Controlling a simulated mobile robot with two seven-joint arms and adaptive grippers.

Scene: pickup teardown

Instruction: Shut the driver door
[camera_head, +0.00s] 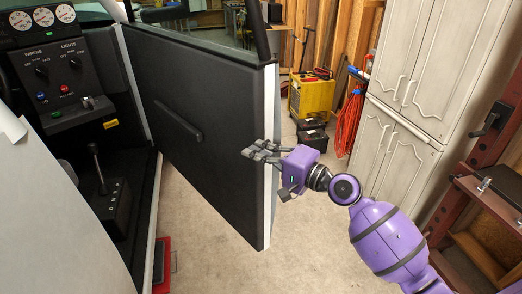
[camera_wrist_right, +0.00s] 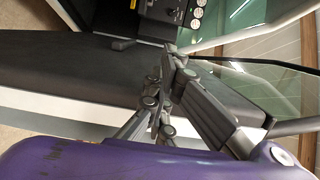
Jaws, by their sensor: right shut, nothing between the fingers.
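The driver door (camera_head: 205,105) stands open in the head view, its dark inner panel facing me and its pale edge at the right. A black pull handle (camera_head: 178,121) sits on the panel. My right gripper (camera_head: 255,150) is shut and empty at the door's free edge, its fingers overlapping the panel in the picture. Whether they touch it I cannot tell. In the right wrist view the gripper (camera_wrist_right: 165,95) shows close to the door (camera_wrist_right: 70,75), with the window glass at the right. My left gripper is not in view.
The cab's dash (camera_head: 55,65) and gear lever (camera_head: 97,165) are at the left. Pale cabinets (camera_head: 405,90) and a dark red rack (camera_head: 470,165) stand at the right. The floor below the door is mostly clear.

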